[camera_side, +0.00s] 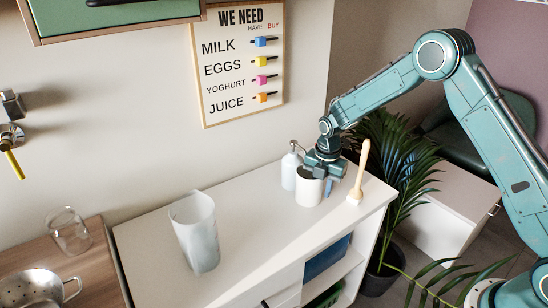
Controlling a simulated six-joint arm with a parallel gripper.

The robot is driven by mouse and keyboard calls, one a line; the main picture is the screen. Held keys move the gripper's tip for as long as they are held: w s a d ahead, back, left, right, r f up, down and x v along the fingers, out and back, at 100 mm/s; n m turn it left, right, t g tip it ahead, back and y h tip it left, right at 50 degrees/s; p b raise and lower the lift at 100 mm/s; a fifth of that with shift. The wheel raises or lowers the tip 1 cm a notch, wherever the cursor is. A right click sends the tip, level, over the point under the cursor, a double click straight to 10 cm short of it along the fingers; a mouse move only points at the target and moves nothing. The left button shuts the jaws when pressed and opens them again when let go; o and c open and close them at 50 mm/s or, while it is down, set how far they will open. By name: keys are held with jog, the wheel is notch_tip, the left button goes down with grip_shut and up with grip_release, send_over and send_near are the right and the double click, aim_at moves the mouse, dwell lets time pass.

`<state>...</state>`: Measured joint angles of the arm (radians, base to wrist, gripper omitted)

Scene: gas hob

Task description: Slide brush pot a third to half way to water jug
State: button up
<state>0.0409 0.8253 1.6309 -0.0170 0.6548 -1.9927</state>
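The brush pot (309,189), a plain white cylinder, stands upright on the white cabinet top towards its right end. My gripper (318,172) is at the pot's upper right edge and overlaps its rim in the picture. The fingers are small and partly hidden, so I cannot tell whether they touch or grip the pot. The water jug (197,234), tall and translucent white, stands upright on the same top, to the left and nearer the camera.
A soap dispenser (290,168) stands just behind the pot. A wooden-handled brush (359,175) stands upright to the right. The cabinet top (255,217) is clear between pot and jug. A glass (70,232) and a colander (35,288) are on the wooden counter at left.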

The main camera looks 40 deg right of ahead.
grip_shut()
jog(key=shift+a, duration=0.15)
jog(key=shift+s+a, duration=0.1)
jog(key=shift+a, duration=7.25)
jog(key=shift+o, duration=0.9)
grip_release()
notch_tip(320, 180, up, 14)
jog(key=shift+s, duration=0.15)
